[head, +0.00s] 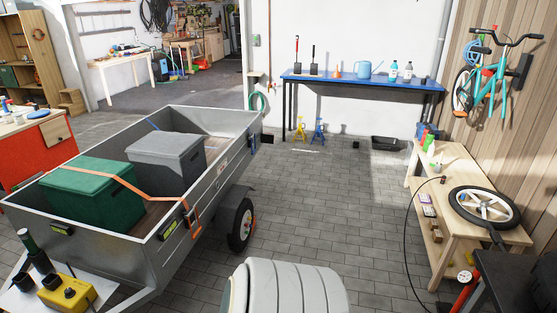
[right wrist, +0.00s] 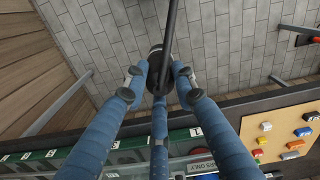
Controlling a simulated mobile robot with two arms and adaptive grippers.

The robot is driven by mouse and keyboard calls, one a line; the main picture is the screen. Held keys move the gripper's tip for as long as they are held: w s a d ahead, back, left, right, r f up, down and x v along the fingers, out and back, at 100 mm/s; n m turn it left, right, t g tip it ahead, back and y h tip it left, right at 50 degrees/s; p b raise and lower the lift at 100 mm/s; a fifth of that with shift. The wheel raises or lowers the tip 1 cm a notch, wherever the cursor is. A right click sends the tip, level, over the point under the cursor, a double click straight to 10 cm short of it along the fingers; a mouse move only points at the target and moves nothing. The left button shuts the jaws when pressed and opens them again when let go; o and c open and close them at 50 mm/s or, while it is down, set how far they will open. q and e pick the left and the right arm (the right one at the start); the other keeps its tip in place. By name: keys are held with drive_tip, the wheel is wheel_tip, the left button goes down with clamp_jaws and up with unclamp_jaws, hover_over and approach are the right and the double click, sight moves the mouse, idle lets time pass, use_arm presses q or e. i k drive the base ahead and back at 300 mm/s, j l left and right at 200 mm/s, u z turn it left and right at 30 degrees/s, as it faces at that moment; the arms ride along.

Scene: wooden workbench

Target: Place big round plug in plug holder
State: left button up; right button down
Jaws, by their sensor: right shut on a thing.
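In the right wrist view, my right gripper (right wrist: 162,76) has its blue fingers closed around a dark round thing (right wrist: 158,86) with a black cable or rod running up from it. It looks like the big round plug, but the fingers hide part of it. Below the grip, floor tiles and a dark bench edge show. I cannot make out a plug holder with certainty in either view. Neither gripper shows in the head view, and my left gripper is in no view.
The right wrist view shows green numbered compartments (right wrist: 60,152) and several small coloured blocks (right wrist: 292,144). In the head view, a grey trailer (head: 130,245) carries a green box (head: 92,192) and a grey box (head: 166,157). A wooden bench (head: 440,238) stands right.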

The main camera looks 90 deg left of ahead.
sight(27, 287)
drive_tip(key=u, duration=1.6)
